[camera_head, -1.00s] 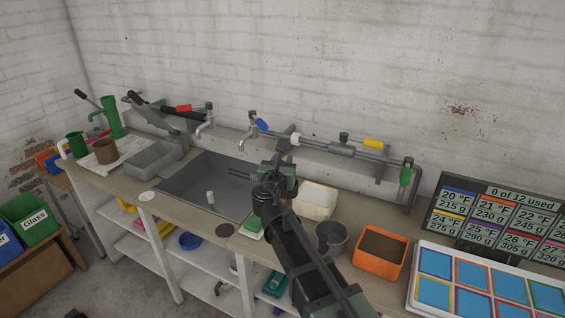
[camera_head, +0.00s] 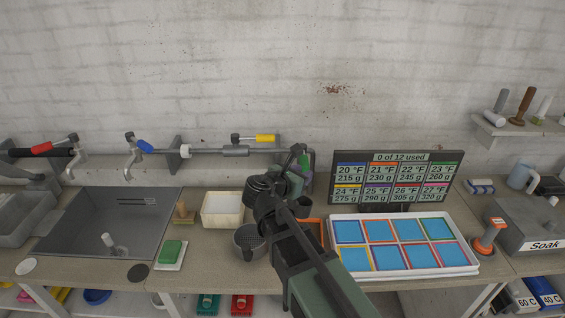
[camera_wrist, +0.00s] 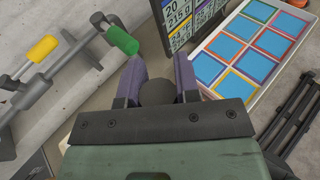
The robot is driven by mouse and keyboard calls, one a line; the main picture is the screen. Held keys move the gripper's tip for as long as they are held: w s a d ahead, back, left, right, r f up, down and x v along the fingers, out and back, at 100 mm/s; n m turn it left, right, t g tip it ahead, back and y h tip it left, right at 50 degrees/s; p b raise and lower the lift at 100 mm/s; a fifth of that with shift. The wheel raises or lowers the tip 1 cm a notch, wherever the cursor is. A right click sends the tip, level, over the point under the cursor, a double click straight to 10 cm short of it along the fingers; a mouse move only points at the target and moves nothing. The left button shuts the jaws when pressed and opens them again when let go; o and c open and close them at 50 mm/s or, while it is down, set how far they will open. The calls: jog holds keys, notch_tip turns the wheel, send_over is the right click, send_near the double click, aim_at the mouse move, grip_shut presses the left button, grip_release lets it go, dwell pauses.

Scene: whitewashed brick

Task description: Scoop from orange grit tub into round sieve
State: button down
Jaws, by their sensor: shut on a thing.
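The orange grit tub (camera_head: 316,225) is on the worktop and mostly hidden behind my arm; its grit cannot be seen. The round sieve (camera_head: 248,241), a grey perforated cup, stands upright to its left, just left of my arm. My gripper (camera_head: 301,192) is above the back of the tub. In the wrist view, its purple fingers (camera_wrist: 159,82) are shut on a dark rounded thing (camera_wrist: 157,93), which looks like the scoop. A dark cup-like shape (camera_head: 303,209) shows under the gripper in the head view; whether it holds grit cannot be told.
A white tub (camera_head: 222,222) and a green sponge (camera_head: 171,250) on a dish lie left of the sieve. A white tray of blue squares (camera_head: 456,261) is close on the right, with a display board (camera_head: 345,180) behind. A pipe with a green handle (camera_wrist: 122,40) runs along the wall.

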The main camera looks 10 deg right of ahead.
aim_at(294, 208)
notch_tip(294, 208, down, 13)
jog(key=b, duration=1.2)
jog(key=shift+b, duration=0.3)
jog(key=shift+s+a+f, duration=0.1)
jog(key=shift+f, duration=0.05)
jog(key=shift+r+p, duration=0.35)
jog(key=shift+r, duration=0.35)
notch_tip(294, 208, up, 12)
jog(key=t+h+p, duration=0.1)
jog(key=h+p, duration=0.1)
jog(key=p, duration=0.5)
jog(key=shift+f+n+t, duration=0.15)
jog(key=shift+n+t, duration=0.25)
jog(key=shift+f, duration=0.1)
